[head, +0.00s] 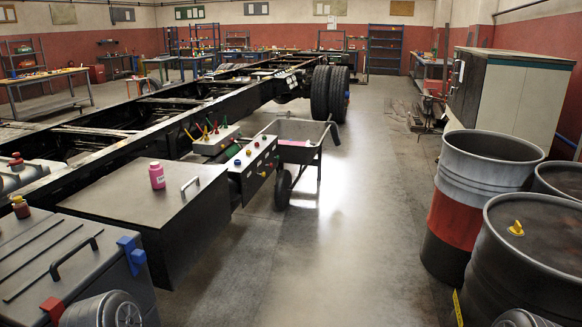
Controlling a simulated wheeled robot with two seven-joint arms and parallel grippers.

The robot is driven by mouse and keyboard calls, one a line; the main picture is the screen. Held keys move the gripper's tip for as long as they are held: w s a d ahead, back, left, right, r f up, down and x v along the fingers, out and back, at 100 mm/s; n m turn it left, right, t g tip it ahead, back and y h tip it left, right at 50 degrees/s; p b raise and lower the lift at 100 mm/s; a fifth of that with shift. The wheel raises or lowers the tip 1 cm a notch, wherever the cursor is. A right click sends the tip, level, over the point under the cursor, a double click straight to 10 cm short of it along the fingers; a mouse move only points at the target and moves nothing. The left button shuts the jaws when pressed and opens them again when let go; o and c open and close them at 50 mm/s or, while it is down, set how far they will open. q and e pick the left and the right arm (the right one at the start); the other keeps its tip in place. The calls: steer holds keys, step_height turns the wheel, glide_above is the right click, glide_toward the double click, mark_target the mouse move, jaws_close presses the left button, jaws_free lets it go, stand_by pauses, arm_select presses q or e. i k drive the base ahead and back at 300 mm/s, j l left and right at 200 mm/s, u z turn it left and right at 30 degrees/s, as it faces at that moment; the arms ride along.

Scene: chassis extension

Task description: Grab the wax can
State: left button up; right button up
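A small dark red jar with a yellow top (20,207) stands on the grey ribbed case at the lower left. Neither of my grippers is in view. Only rounded grey parts, likely my arms, show at the bottom left and bottom right edges.
The truck chassis (200,97) runs from left to back centre. A wheelbarrow (292,138) stands beside it. Drums, including a red-banded one (463,200), stand at the right, with a cabinet (508,95) behind. The floor (340,230) between is clear.

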mark_target(155, 170)
steer(key=i+l, duration=0.15)
steer(key=i, duration=0.65)
steer(key=i+l+z, duration=0.1)
steer(key=i, duration=0.75)
steer(key=i+l+u, duration=0.1)
steer(key=i+u, duration=0.3)
steer(key=i+l+u, duration=0.2)
steer(key=u, duration=0.2)
steer(key=i+l+u, duration=0.3)
steer(key=u, duration=0.15)
steer(key=i+l+u, duration=0.6)
steer(key=l, duration=0.2)
steer(key=l+u, duration=0.25)
steer(key=l, duration=0.1)
